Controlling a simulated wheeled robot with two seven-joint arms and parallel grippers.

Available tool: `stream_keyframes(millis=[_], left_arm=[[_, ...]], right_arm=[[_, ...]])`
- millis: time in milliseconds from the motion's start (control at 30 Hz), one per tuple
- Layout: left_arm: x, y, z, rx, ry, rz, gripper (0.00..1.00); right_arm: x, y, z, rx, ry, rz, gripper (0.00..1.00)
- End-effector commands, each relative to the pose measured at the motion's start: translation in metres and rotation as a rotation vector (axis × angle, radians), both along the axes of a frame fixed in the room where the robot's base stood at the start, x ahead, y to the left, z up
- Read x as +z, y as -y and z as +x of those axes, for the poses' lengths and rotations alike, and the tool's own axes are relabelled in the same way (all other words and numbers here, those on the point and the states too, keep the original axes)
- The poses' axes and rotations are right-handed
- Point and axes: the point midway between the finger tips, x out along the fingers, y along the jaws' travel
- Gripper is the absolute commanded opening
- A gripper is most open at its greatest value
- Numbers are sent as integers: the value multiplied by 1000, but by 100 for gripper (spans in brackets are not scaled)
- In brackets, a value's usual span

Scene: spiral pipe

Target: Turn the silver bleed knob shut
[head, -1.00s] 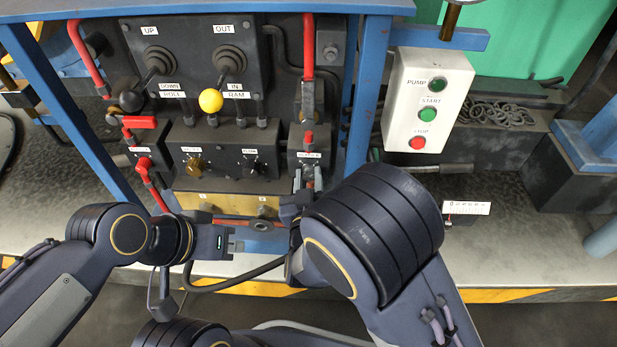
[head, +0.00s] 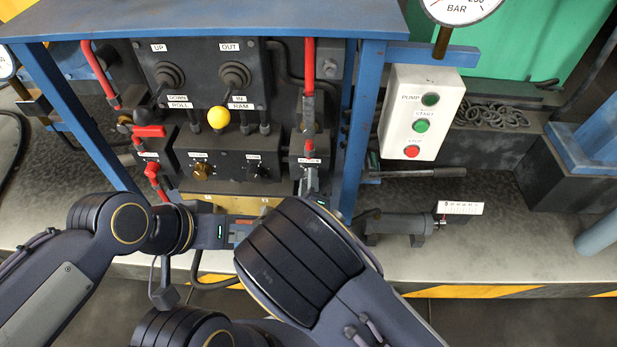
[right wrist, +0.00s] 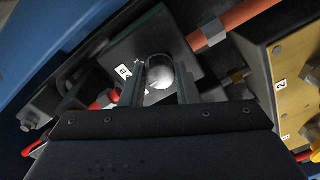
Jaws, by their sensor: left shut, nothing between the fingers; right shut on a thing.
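My left gripper (head: 240,232) is shut and empty, low in front of the panel, left of the right arm.
A red-handled valve (head: 152,170) is at the left and a red lever (head: 309,60) above the small box. A blue post (head: 366,110) and a white pump button box (head: 420,112) stand to the right.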

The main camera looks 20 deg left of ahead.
Motion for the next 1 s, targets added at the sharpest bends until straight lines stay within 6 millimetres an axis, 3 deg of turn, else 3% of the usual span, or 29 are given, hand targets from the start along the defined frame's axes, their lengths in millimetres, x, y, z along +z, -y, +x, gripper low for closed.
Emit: stream_keyframes(millis=[500, 1000], left_arm=[[28, 0, 0, 0, 0, 0, 0], [36, 0, 0, 0, 0, 0, 0]], right_arm=[[0, 0, -1, 0, 94, -460, 5], [-2, 0, -1, -1, 140, -682, 5]])
